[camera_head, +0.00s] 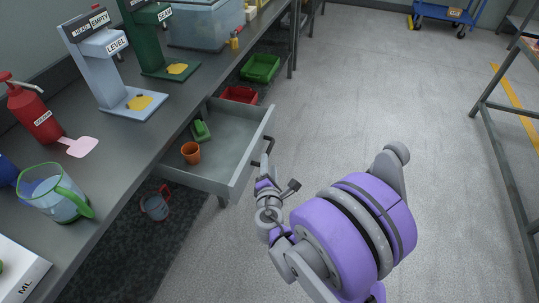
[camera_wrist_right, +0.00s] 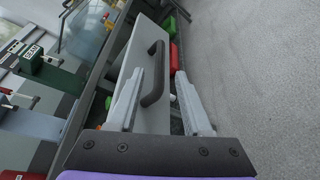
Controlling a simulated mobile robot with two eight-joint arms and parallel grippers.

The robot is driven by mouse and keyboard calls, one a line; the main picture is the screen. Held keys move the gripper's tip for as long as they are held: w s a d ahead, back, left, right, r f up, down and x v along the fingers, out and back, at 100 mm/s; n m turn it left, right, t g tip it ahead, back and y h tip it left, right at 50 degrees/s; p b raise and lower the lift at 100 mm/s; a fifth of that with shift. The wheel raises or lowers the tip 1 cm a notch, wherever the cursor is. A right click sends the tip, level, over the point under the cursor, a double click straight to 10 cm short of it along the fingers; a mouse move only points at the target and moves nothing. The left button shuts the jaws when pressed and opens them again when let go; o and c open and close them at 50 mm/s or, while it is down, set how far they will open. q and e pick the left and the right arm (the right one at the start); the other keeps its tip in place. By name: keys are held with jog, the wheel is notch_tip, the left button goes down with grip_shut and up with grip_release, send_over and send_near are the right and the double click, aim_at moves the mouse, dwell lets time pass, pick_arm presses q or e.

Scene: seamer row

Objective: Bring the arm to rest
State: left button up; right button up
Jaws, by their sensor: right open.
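My right gripper (camera_head: 270,190) is just in front of the open drawer (camera_head: 240,160) under the workbench. In the right wrist view its two fingers (camera_wrist_right: 160,76) are spread apart. The drawer's dark bar handle (camera_wrist_right: 153,73) shows between them in that picture; I cannot tell how far in front of the fingertips it is. The handle also shows in the head view (camera_head: 268,147). My purple and grey right arm reaches in from the lower right. My left gripper is not in view.
The drawer holds an orange cup (camera_head: 190,152) and a green item (camera_head: 201,131). The workbench carries a red dispenser (camera_head: 34,115), a green-handled jug (camera_head: 55,195) and seamers. Red (camera_head: 240,94) and green (camera_head: 261,67) bins sit beyond the drawer.

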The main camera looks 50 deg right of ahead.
jog(key=shift+v, duration=1.2)
